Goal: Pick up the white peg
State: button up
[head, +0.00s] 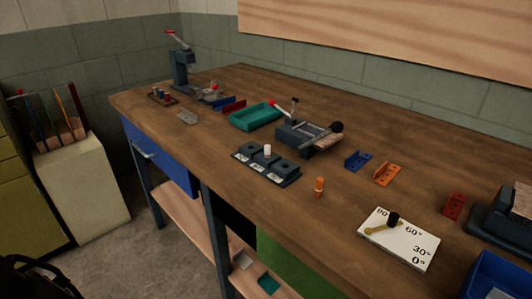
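The white peg (267,150) stands upright in the dark block fixture (285,181) near the front edge of the workbench. The fixture has several dark blocks in a row with white labels on its front. The peg's lower part is hidden in or behind a block. A black part (38,285) at the bottom left corner looks like my gripper, cut off by the frame edge. It is far from the peg, off the bench's front left, and its fingers cannot be made out.
An orange peg (319,187) stands right of the fixture. A clamp device (308,134) is close behind it, and a green tray (255,116) is behind left. A white angle plate (399,238) lies at front right. Bare wood (240,190) lies left of the fixture.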

aim_at(267, 147)
jog(key=l+u, duration=0.2)
jog(key=u, duration=0.25)
jog(key=i+l+u, duration=0.1)
jog(key=l+u, duration=0.15)
jog(key=u, duration=0.2)
jog(key=l+u, duration=0.2)
jog(key=u, duration=0.25)
